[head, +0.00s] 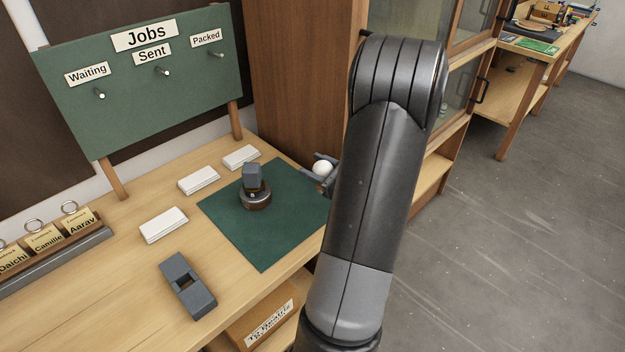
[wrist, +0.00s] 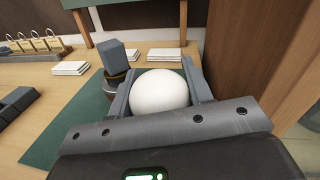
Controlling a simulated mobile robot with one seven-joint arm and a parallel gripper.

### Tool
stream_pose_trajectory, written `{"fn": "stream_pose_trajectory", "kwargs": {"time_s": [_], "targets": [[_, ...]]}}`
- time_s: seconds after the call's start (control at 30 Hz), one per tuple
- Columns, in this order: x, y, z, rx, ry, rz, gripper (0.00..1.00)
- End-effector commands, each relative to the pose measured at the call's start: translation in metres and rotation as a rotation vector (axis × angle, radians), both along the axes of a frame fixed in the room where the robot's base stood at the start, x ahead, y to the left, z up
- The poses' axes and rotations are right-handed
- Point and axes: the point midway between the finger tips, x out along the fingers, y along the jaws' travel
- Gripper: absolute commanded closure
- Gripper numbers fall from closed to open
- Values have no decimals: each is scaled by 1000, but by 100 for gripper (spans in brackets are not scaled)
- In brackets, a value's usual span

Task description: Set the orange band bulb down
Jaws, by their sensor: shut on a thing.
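My gripper (head: 325,167) is shut on a white round bulb (head: 321,168). The bulb also fills the middle of the wrist view (wrist: 160,92), between the two fingers. No orange band shows on it; its lower part is hidden by my gripper. In the head view the gripper and bulb appear at the right edge of the green mat (head: 260,240), seemingly above it; the exact height is hard to tell. A dark round base with a grey block on top (head: 254,190) stands on the mat, left of the gripper and apart from it.
White card stacks (head: 163,225) lie left of and behind the mat. A dark grey slotted block (head: 187,287) lies at the front. A tag rack (head: 45,245) is at far left. A Jobs board (head: 145,80) stands behind. A wooden cabinet (head: 300,80) rises close behind the gripper. The mat's front is bare.

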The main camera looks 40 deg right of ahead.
Motion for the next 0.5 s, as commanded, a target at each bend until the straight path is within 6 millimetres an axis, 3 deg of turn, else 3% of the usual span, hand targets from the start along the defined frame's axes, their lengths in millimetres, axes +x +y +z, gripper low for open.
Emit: {"fn": "stream_pose_trajectory", "kwargs": {"time_s": [0.13, 0.5], "targets": [[10, 3, -7, -1, 1, -1, 76], [11, 4, -45, 1, 0, -1, 76]]}}
